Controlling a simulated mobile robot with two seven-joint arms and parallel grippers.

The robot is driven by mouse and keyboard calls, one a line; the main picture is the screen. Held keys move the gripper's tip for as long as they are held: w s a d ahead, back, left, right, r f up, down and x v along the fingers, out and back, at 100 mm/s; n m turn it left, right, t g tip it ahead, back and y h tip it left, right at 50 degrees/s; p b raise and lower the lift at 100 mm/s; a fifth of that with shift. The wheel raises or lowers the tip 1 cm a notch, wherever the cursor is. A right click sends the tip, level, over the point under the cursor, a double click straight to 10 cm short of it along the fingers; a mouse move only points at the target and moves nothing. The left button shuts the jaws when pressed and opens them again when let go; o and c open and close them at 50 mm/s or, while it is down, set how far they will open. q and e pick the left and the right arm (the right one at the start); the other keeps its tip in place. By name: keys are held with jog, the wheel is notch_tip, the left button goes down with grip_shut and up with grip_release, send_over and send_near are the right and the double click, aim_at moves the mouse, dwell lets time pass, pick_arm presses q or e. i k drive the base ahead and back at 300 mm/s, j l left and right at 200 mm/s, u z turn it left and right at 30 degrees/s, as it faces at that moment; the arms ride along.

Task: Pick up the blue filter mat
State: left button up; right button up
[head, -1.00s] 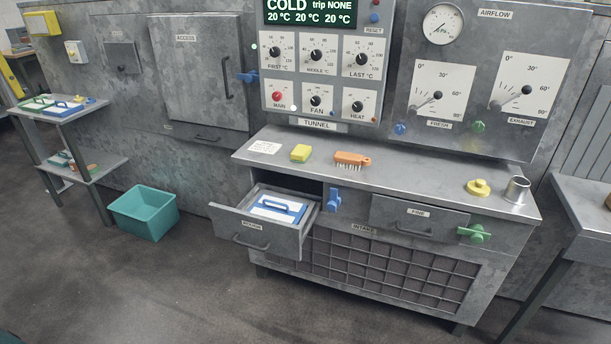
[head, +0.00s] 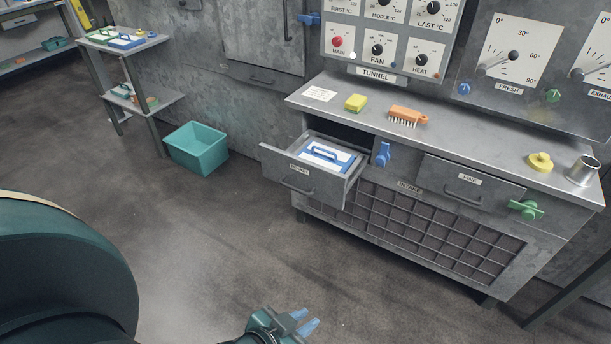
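A white filter mat with a blue edge and blue handle (head: 327,154) lies in the pulled-out left drawer (head: 304,181) of the intake cabinet. Another blue-edged white mat (head: 127,41) lies on the top of the side stand at the left, beside a green one (head: 103,34). My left gripper (head: 311,322) shows at the bottom edge, low in front of the cabinet and well away from the drawer. Nothing shows between its light-blue fingertips, and I cannot tell how far apart they are. My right gripper is not in view.
The cabinet top (head: 462,138) carries a yellow block (head: 355,102), an orange brush (head: 408,115), a yellow knob-like piece (head: 540,162) and a metal cup (head: 583,170). A teal bin (head: 197,148) stands on the floor. The floor before the drawer is clear.

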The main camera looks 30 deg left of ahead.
aim_at(331, 158)
jog(key=i+j+u, duration=0.1)
jog(key=i+u, duration=0.15)
jog(key=i, duration=0.35)
jog(key=i+u, duration=0.25)
jog(key=i, duration=0.35)
